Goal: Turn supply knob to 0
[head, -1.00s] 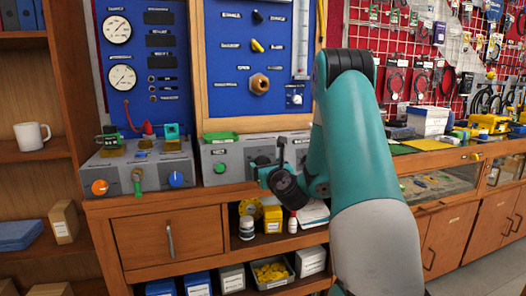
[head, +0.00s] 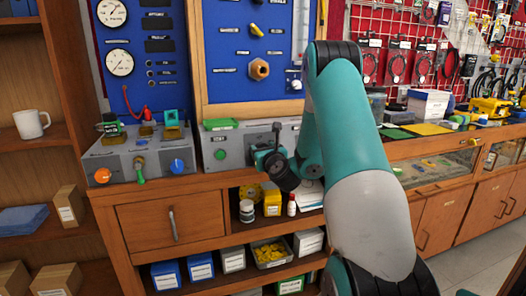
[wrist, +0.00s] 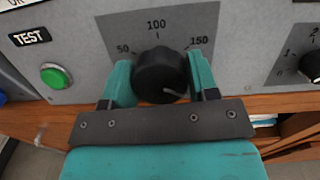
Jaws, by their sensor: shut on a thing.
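A black round knob (wrist: 161,74) sits on the grey panel in the wrist view, under a dial scale marked 50, 100 and 150. A pale pointer line on it points to the lower right. My gripper (wrist: 160,80) is shut on this knob, one teal finger on each side. The rest of the scale is hidden, and no name label for the knob is readable. In the head view my gripper (head: 262,157) is at the front of the grey bench panel (head: 218,137) and hides the knob.
A green button (wrist: 55,76) with a TEST label is left of the knob. A second black knob (wrist: 311,66) with a scale showing 1 and 2 is at the right. A grey box (head: 130,160) with orange and blue knobs stands left. A wooden ledge runs below.

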